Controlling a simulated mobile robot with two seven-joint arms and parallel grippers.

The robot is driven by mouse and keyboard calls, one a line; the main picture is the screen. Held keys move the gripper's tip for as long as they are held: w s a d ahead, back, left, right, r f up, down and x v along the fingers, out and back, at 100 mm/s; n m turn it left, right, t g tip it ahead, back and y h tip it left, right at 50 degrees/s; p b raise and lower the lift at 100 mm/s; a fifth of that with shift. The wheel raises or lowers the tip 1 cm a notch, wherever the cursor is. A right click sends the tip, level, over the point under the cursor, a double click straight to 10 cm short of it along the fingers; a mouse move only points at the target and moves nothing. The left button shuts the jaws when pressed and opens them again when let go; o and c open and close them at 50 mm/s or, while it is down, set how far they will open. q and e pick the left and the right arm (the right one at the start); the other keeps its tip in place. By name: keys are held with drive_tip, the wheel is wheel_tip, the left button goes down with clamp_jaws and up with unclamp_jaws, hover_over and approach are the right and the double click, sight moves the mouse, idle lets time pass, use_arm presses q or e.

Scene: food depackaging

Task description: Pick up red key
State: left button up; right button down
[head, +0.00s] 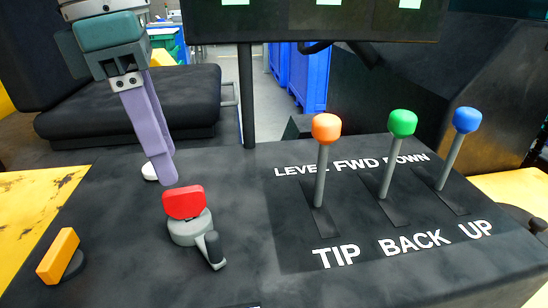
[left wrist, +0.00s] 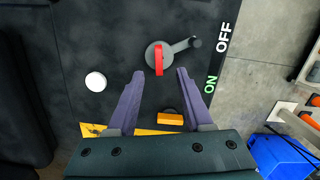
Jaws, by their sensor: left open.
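The red key (head: 184,202) stands upright in a grey round switch (head: 190,229) with a dark-tipped lever, on the black console. The key also shows in the left wrist view (left wrist: 159,60), just beyond and between the fingertips. My left gripper (head: 166,170) has purple fingers pointing down and is above and behind the key in the head view, apart from it. In the left wrist view its two fingers (left wrist: 160,73) are spread open with nothing between them. My right gripper is in neither view.
Levers with orange (head: 326,128), green (head: 402,123) and blue (head: 466,120) knobs stand on the console to the right. An orange block (head: 59,256) is at the left front. A white round button (head: 150,171) is behind the left fingers. A monitor post (head: 246,100) rises behind.

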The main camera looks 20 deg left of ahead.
sight(182, 190)
use_arm(q)
drive_tip(key=f, duration=0.6)
drive_tip(key=shift+w+d+f+p, duration=0.3)
drive_tip(key=shift+w+p, duration=0.1)
clamp_jaws()
